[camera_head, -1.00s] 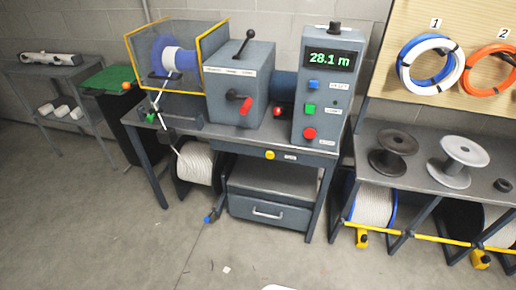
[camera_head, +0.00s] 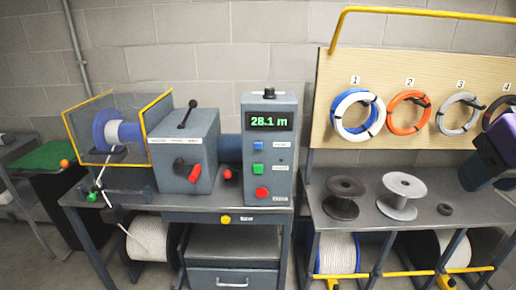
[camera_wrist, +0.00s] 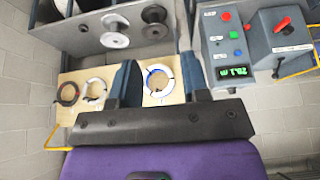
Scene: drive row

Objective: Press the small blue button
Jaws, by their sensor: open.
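The small blue button (camera_head: 258,146) is on the front of a grey control box (camera_head: 285,170), just below its green "28.1 m" display (camera_head: 270,121). A green button (camera_head: 257,169) and a red button (camera_head: 262,193) sit below it. In the wrist view the box appears upside down, with the blue button (camera_wrist: 238,53) to the right of my fingers. My gripper (camera_wrist: 159,62) has its two dark fingers apart with nothing between them. In the head view, part of my purple-and-black gripper shows at the right edge, well away from the box.
Left of the box stand a grey machine with a red handle (camera_head: 195,173) and a guarded blue spool (camera_head: 105,130). On the right, a pegboard (camera_head: 330,80) holds cable coils above a bench with two empty reels (camera_head: 343,197). A yellow bar (camera_head: 425,12) projects above the pegboard.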

